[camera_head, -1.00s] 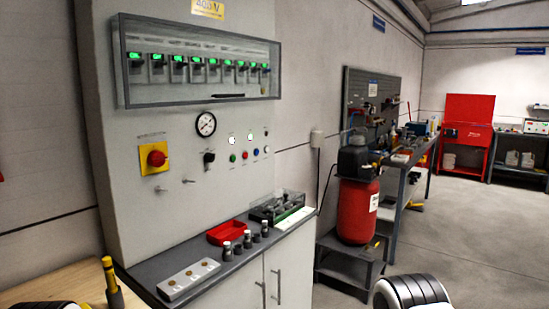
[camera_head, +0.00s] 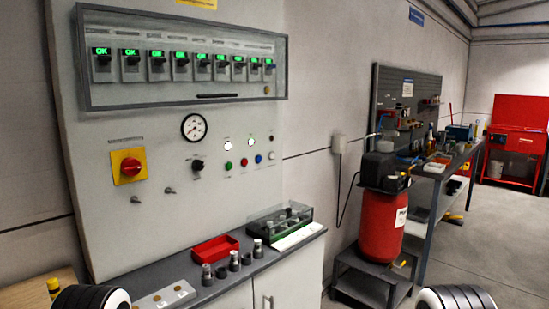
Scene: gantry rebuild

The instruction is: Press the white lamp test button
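The white button (camera_head: 271,155) is the rightmost of a row of small round buttons on the grey panel. Left of it in the row are a blue button (camera_head: 258,159), a red button (camera_head: 244,162) and a green button (camera_head: 228,165). Two lit white lamps (camera_head: 251,141) sit above the row. Nothing covers the white button. Only rounded, ribbed parts of my arms show at the bottom left and bottom right edges. Neither gripper is in view, and nothing of mine touches the panel.
A shelf (camera_head: 240,284) juts out below the panel, with a red tray (camera_head: 215,249), several small cylinders and a clear-lidded box (camera_head: 279,222). A glazed breaker case (camera_head: 185,97) protrudes above. A red compressor tank (camera_head: 382,224) stands right. Floor is clear at the far right.

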